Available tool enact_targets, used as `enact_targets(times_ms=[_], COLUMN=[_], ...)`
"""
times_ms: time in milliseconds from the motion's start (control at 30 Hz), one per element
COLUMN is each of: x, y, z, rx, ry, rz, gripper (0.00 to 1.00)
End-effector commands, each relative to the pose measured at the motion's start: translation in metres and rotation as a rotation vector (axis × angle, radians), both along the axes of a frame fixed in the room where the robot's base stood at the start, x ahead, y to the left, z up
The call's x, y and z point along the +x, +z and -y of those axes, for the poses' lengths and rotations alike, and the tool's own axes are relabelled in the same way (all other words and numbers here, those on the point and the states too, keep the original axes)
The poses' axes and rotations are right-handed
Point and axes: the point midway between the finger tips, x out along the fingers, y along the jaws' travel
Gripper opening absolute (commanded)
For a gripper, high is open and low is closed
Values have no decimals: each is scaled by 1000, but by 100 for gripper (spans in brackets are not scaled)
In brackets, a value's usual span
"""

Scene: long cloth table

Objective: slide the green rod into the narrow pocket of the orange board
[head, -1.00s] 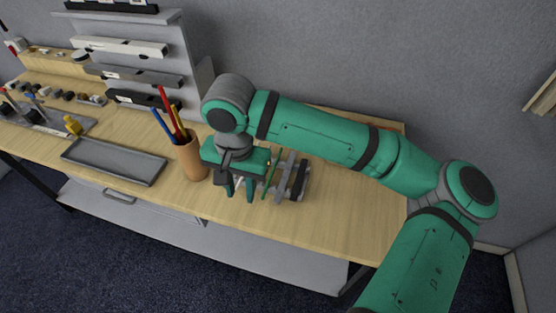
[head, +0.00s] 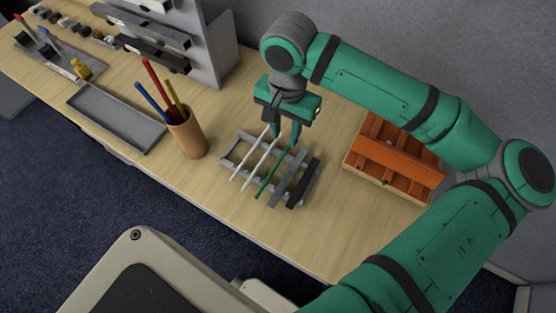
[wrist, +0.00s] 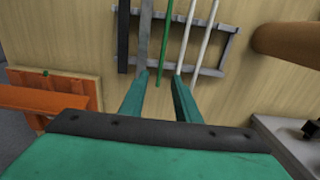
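The green rod (head: 268,178) lies slanted on a grey rack (head: 226,160), between white rods and a grey bar. It also shows in the wrist view (wrist: 168,45). The orange board (head: 398,164) sits in a shallow wooden box to the right of the rack, partly behind my arm; its corner shows in the wrist view (wrist: 40,100). I cannot make out which slot is the narrow pocket. My gripper (head: 285,140) is at the far end of the rack, fingers pointing down. In the wrist view its fingertips (wrist: 159,77) are apart, with the green rod's end between them, not visibly touched.
Two white rods (head: 253,165) lie left of the green rod; a grey bar and a black bar (head: 303,184) lie right. A brown cup (head: 188,138) with coloured sticks and a grey tray (head: 117,117) stand left. Table is clear between rack and box.

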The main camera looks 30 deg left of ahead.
Motion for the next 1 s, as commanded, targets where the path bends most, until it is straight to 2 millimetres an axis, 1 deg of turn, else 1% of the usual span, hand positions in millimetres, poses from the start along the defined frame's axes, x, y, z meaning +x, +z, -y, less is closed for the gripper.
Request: enact_targets(times_ms=[33, 100, 367, 600, 700, 800, 1000], x=[-1, 0, -2, -6, -6, -6, -6], y=[-8, -17, -34, -67, -76, -80, -80], z=[0, 1, -1, -2, -3, -3, -3], rx=[0, 0, 0, -1, 1, 0, 1], ry=[-1, -1, 1, 1, 2, 3, 3], rz=[-3, -2, -1, -2, -2, -1, -1], gripper=[30, 30, 30, 30, 30, 30, 30])
